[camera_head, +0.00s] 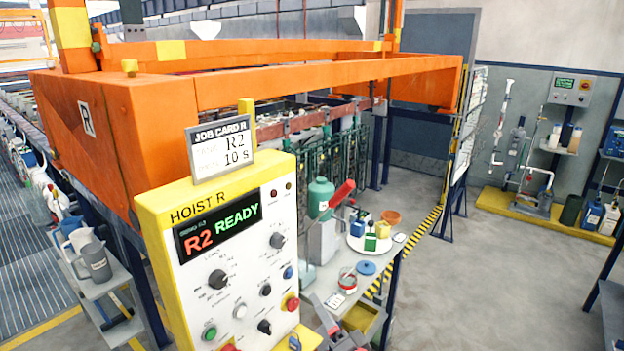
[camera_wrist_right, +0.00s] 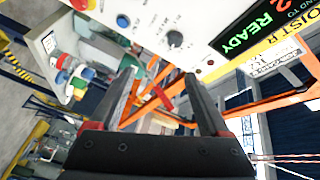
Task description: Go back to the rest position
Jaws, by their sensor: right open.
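The Hoist R control box (camera_head: 232,290) stands in the middle of the head view, yellow and white with knobs and buttons. Its display (camera_head: 218,222) reads "R2 READY". A job card (camera_head: 221,148) on top reads "R2" and "10 S". My right gripper (camera_head: 346,312) is low in the head view, just right of the control box and partly cut off by the bottom edge. In the wrist view, my right gripper (camera_wrist_right: 165,85) has its two dark fingers apart, with nothing held between them. The control box (camera_wrist_right: 165,25) appears there beyond the fingers. My left gripper is not in view.
An orange hoist frame (camera_head: 300,85) spans above. Grey shelves with jugs (camera_head: 97,262) stand left. Floor at right (camera_head: 450,290) is clear.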

